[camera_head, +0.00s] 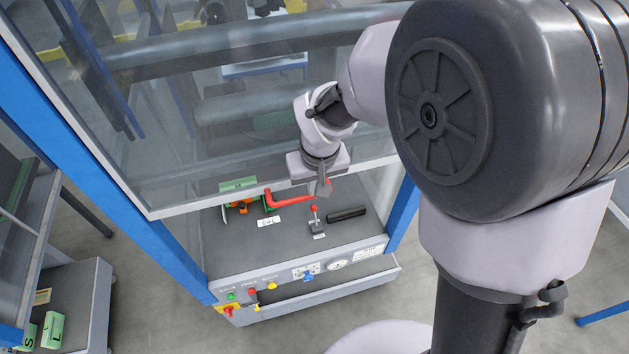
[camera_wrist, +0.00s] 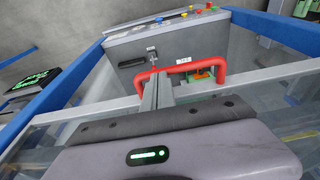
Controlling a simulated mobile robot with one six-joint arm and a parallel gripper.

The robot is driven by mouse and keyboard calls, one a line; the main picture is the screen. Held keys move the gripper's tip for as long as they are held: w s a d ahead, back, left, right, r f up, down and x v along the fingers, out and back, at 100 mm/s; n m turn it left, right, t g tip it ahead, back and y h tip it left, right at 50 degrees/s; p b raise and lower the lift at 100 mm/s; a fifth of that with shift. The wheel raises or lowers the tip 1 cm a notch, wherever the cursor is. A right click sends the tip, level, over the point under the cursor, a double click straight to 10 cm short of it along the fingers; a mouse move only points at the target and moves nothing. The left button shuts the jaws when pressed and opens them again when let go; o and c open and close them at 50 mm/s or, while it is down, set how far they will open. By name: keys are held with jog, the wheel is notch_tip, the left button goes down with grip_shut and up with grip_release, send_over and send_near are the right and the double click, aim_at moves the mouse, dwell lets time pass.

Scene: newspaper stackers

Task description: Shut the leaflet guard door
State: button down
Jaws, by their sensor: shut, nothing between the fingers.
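The leaflet guard door is a large clear panel (camera_head: 160,150) in a grey frame. Its lower edge is above the machine's grey deck, leaving a gap where the deck shows. A red bar handle (camera_head: 288,201) is on the lower edge; it also shows in the wrist view (camera_wrist: 205,67). My gripper (camera_head: 325,188) is at one end of the handle. In the wrist view its shut fingers (camera_wrist: 157,88) overlap the handle's left end, with nothing between them. I cannot tell whether they touch the handle.
The deck holds a small red-knobbed lever (camera_head: 315,222) and a black bar (camera_head: 347,214). The front panel has coloured buttons (camera_head: 252,292) and a gauge (camera_head: 338,265). Blue posts (camera_head: 120,185) flank the opening. Another unit with green-labelled boxes (camera_head: 52,330) stands at left.

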jog(key=s+b+x, duration=0.3)
jog(key=b+x, duration=0.9)
jog(key=x, duration=0.3)
jog(key=s+d+f+b+x, duration=0.1)
jog(key=s+b+x, duration=0.2)
jog(key=b+x, duration=1)
jog(key=s+d+f+b+x, duration=0.1)
jog(key=s+b+x, duration=0.2)
jog(key=b+x, duration=1)
jog(key=s+x, duration=0.1)
jog(key=x, duration=0.4)
jog(key=shift+d+f, duration=0.25)
jog(key=shift+f, duration=0.3)
jog(key=shift+f, duration=0.1)
